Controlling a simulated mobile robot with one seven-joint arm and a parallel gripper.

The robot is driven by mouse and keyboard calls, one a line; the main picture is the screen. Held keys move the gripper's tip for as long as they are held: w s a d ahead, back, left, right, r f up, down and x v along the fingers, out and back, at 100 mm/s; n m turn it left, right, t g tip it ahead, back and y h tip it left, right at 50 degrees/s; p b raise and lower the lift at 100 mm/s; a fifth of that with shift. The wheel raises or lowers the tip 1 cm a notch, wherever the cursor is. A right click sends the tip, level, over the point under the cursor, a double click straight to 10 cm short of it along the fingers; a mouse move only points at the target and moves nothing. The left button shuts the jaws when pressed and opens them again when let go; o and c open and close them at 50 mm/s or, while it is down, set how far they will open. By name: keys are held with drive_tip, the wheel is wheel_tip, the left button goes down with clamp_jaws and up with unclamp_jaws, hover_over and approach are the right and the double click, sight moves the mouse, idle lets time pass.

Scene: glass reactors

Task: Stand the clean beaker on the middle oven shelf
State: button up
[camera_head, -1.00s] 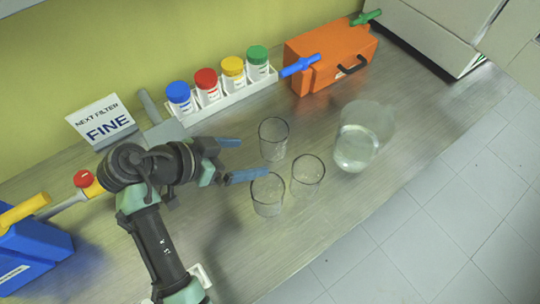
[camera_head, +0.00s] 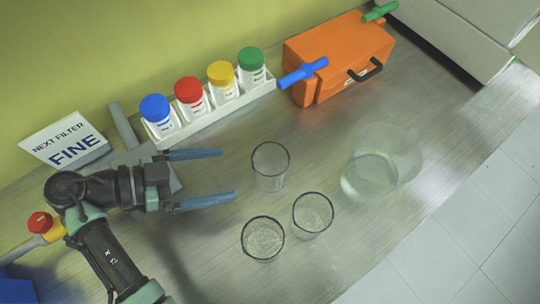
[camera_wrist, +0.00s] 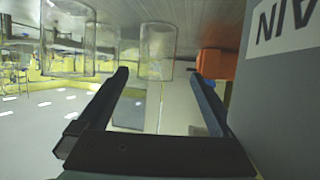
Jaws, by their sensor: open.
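Three clear glass beakers stand upright on the bench: a back one (camera_head: 270,166), a right one (camera_head: 312,214) and a front one (camera_head: 263,238). The right and front ones look speckled inside; the back one looks clearer, but I cannot be sure which is clean. My gripper (camera_head: 228,174) is open and empty, its blue fingers pointing right, just left of the back beaker. In the wrist view, one beaker (camera_wrist: 158,45) shows ahead between the fingertips (camera_wrist: 160,75), and another (camera_wrist: 68,40) lies to the left. I cannot make out an oven shelf.
A large glass vessel (camera_head: 372,175) stands right of the beakers. A white rack (camera_head: 215,112) of coloured-lid jars, a "FINE" sign (camera_head: 70,145) and an orange case (camera_head: 335,60) line the back. A pale cabinet (camera_head: 460,40) is at top right.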

sight(285, 166)
drive_tip(key=shift+s+d+f+b, duration=0.1)
drive_tip(key=shift+d+f+b, duration=0.1)
drive_tip(key=shift+d, duration=0.25)
drive_tip(key=shift+d+f+b, duration=0.1)
drive_tip(key=shift+d+b, duration=0.1)
drive_tip(key=shift+d, duration=0.2)
drive_tip(key=p+x, duration=0.1)
drive_tip(key=x, duration=0.9)
drive_tip(key=shift+d+f, duration=0.15)
drive_tip(key=shift+d, duration=0.05)
drive_tip(key=c, duration=1.3)
